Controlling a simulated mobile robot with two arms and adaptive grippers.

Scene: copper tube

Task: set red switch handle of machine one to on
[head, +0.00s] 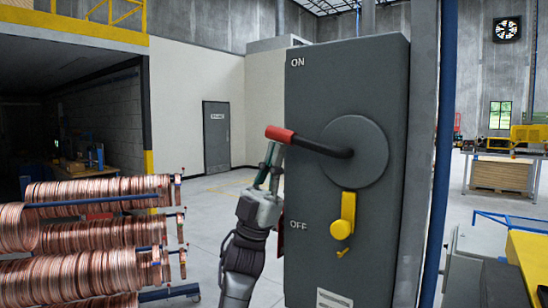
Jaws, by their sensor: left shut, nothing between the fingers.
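A dark grey switch box (310,100) stands upright in the middle of the head view, with ON marked near its top left and OFF lower down. Its round hub (356,140) carries a black lever that ends in a red handle (280,134). The handle points left and slightly up, between the ON and OFF marks. My left gripper (272,160) is shut and empty just below the red handle, with its fingertips close under it. I cannot tell whether they touch. My right gripper is not in view.
A yellow latch (345,215) hangs below the hub. Racks of copper coils (85,240) stand at the lower left. A blue post (440,150) runs just right of the box. Yellow machinery (530,262) is at the lower right. Open floor (205,205) lies behind my left arm.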

